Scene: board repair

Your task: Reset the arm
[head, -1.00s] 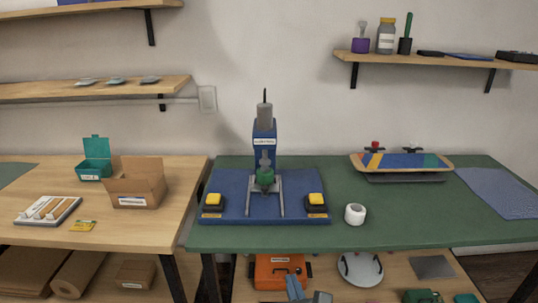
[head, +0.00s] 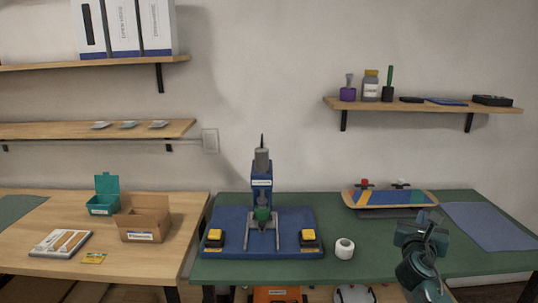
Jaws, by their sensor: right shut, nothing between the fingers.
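My right gripper (head: 424,226) is in the lower right of the head view, raised in front of the green table (head: 388,262). It is shut and holds nothing. My left gripper is not in view. A skateboard deck (head: 390,198) with a coloured pattern lies at the back of the green table, behind and left of my right gripper, with red and white parts above it. A blue press (head: 262,185) stands on a blue base (head: 283,222) at the left of the green table, well apart from the gripper.
A white tape roll (head: 344,248) is near the green table's front edge. A blue mat (head: 490,226) lies at the right. A cardboard box (head: 146,221), a teal box (head: 103,204) and a tray (head: 60,244) are on the wooden table. A shelf (head: 425,105) with bottles is above.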

